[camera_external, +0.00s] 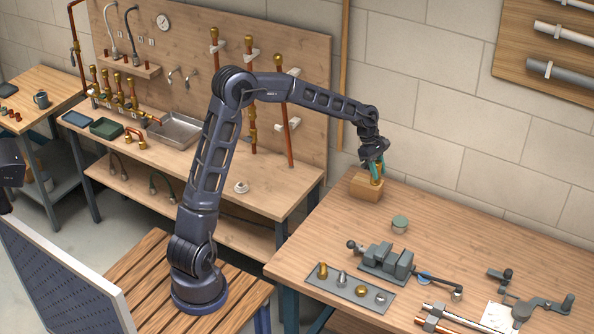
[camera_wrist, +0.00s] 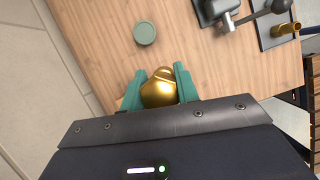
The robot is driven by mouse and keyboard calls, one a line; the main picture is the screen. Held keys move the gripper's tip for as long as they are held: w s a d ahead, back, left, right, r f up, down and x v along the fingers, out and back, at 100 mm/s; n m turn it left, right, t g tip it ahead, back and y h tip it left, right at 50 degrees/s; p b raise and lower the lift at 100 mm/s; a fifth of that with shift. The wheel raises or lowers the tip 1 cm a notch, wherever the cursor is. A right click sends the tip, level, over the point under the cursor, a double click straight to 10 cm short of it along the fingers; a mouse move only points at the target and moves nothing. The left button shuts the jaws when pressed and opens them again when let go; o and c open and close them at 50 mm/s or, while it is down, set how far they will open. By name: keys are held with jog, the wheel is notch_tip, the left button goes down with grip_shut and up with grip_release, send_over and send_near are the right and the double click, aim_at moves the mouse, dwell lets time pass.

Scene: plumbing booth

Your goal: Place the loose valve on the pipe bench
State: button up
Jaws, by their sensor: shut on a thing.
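My gripper (camera_external: 377,170) is at the back left of the right-hand workbench (camera_external: 440,225), right at a wooden block (camera_external: 367,187). In the wrist view its teal fingertips (camera_wrist: 159,88) are closed on both sides of a rounded brass piece (camera_wrist: 160,91), which looks like the loose valve. The brass piece also shows between the fingers in the external view (camera_external: 377,180). I cannot tell whether it touches the block or is held just above it. The left bench (camera_external: 262,200) carries upright copper pipes with brass fittings (camera_external: 252,95) along its backboard.
A round green lid or tin (camera_external: 400,223) lies near the block. A vise (camera_external: 388,261), a grey tray (camera_external: 352,289) with small fittings and several pipes (camera_external: 450,318) occupy the bench's front. The right bench's back middle is clear.

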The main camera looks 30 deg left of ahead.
jog(key=shift+r, duration=0.15)
jog(key=w+a+f+n+t, duration=0.1)
jog(key=w+a+f+n, duration=0.3)
jog(key=a, duration=1.4)
jog(key=w+a+f+n+t, duration=0.1)
jog(key=a+f, duration=0.5)
jog(key=a, duration=1.2)
jog(key=w+a+f+n+t, duration=0.1)
jog(key=w+a+f+n, duration=0.2)
jog(key=a, duration=1.5)
jog(key=s+a+r+n+t+y, duration=0.1)
jog(key=a+n, duration=0.2)
jog(key=a, duration=1)
jog(key=a+r+n+t+y, duration=0.1)
jog(key=a+r+n, duration=0.15)
jog(key=a, duration=1.05)
jog(key=s+a+r+n+y, duration=0.1)
jog(key=s+a+r+n, duration=0.15)
jog(key=s+a, duration=0.7)
jog(key=s+a+r+n+y, duration=0.2)
jog(key=a+n, duration=0.2)
jog(key=a, duration=1.3)
jog(key=f, duration=1.9)
jog(key=shift+w+f, duration=0.2)
jog(key=shift+f, duration=0.15)
jog(key=shift+d+f, duration=0.1)
jog(key=shift+f, duration=0.05)
